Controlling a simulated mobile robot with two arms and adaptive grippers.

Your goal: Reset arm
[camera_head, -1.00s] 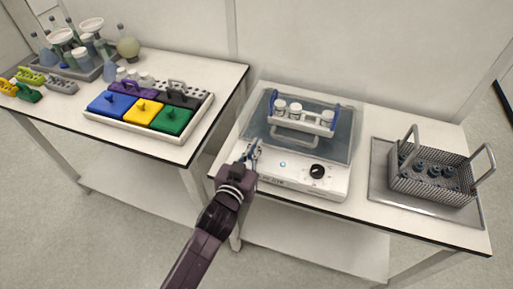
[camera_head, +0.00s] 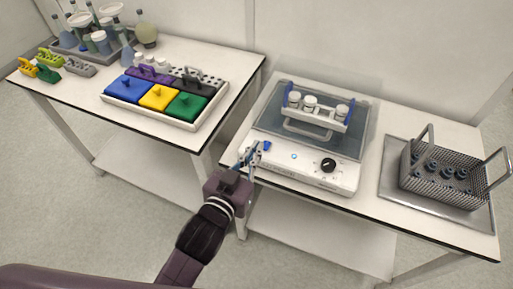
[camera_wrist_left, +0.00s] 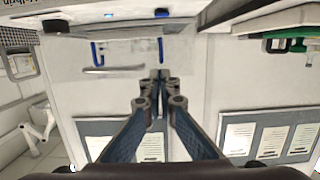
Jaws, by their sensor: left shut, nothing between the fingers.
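My left gripper (camera_head: 250,157) is in front of the left front corner of the white shaker device (camera_head: 310,172) in the head view. Its fingers are together and hold nothing. The left wrist view also shows the closed fingertips (camera_wrist_left: 160,76), with the device beyond them. My left arm reaches up from the bottom of the head view. I cannot tell whether the gripper touches the device. My right gripper is not in view.
The device carries a rack (camera_head: 316,117) with white-capped vials. A metal basket (camera_head: 445,183) stands on a tray (camera_head: 398,205) at right. Colored lidded blocks (camera_head: 160,97) and glassware stand on the left table. Open floor (camera_head: 110,215) lies in front.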

